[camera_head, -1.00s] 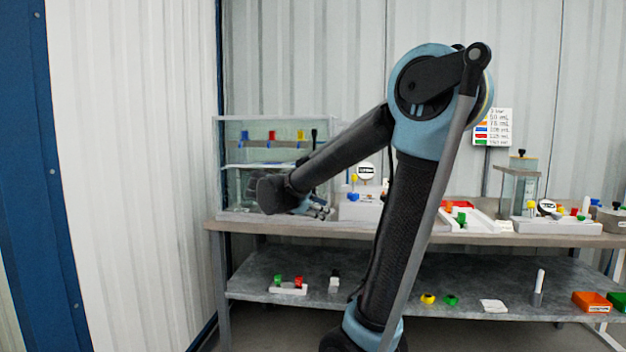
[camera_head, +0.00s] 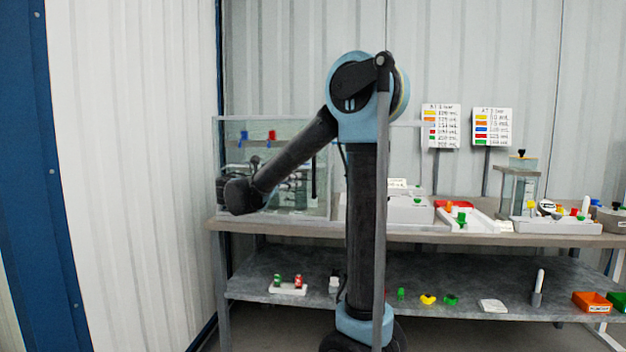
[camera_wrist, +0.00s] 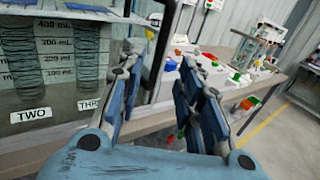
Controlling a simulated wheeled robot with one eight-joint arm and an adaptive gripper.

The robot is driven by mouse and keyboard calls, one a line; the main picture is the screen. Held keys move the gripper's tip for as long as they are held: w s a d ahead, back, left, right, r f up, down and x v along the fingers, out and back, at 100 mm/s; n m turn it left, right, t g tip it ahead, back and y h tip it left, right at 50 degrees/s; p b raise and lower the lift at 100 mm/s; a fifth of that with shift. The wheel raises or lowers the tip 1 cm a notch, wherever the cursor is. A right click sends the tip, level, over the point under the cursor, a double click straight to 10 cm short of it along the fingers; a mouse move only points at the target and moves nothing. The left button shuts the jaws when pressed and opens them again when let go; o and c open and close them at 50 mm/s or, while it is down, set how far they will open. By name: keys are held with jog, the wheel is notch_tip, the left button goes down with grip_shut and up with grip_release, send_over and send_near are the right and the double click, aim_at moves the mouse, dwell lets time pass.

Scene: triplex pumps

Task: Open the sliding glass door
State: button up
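The glass case (camera_head: 232,130) stands at the left end of the bench, with coloured tags inside. A dark vertical bar, which looks like the door handle (camera_head: 314,165), is near its right front edge. In the wrist view the handle (camera_wrist: 162,45) appears in the gap between the fingertips; I cannot tell the depth between them. My gripper (camera_wrist: 160,75) is open and empty, in front of the case. Graduated cylinders labelled TWO (camera_wrist: 30,113) and THREE show behind the glass at left. In the head view my forearm and wrist hide part of the case and most of the gripper.
The bench top (camera_head: 400,232) carries a white tray (camera_head: 470,220) and a glass apparatus (camera_head: 518,190) to the right. A corrugated wall (camera_head: 130,180) closes the left side.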

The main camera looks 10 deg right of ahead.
send_over(314, 194)
jog(key=w, duration=0.1)
dwell(0.5)
grip_shut()
